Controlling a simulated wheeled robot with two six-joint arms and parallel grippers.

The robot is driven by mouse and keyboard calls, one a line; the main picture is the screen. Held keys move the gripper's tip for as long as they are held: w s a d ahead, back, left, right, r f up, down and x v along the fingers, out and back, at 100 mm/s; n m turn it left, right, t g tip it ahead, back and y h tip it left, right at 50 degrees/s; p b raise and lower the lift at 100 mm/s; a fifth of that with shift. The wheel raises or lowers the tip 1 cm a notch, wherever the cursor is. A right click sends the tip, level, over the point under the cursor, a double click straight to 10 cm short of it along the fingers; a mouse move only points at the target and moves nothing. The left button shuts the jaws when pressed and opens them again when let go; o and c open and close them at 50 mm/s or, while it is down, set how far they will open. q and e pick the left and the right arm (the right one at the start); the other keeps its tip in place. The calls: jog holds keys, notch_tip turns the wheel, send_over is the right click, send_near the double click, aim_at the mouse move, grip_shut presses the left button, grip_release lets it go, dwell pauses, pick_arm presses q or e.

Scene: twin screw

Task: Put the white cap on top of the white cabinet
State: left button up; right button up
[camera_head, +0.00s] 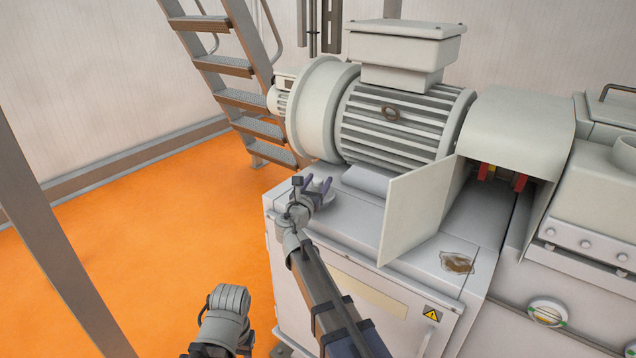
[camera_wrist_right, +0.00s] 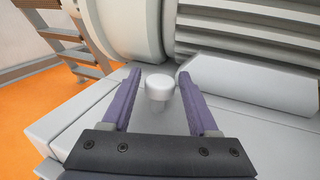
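The white cap (camera_wrist_right: 158,90) stands upright in the right wrist view, between the spread fingers of my right gripper (camera_wrist_right: 160,100), with a gap on either side. It appears to stand on the top of the white cabinet (camera_wrist_right: 258,138). In the head view my right gripper (camera_head: 316,186) is over the left end of the cabinet top (camera_head: 345,222), and the cap is mostly hidden there by the fingers. My left arm (camera_head: 225,318) is low at the bottom, left of the cabinet; its fingers cannot be made out.
A large ribbed motor (camera_head: 395,120) stands behind the gripper. An open hinged panel (camera_head: 415,210) rises from the cabinet top to the right. A brown stain or scrap (camera_head: 457,263) lies near the front edge. A metal stair (camera_head: 240,97) stands at the back left over orange floor.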

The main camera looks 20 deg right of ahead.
jog(key=shift+o, duration=0.5)
jog(key=shift+r, duration=0.1)
jog(key=shift+r+p, duration=0.3)
jog(key=shift+p, duration=0.05)
jog(key=v, duration=1.2)
jog(key=shift+f, duration=0.2)
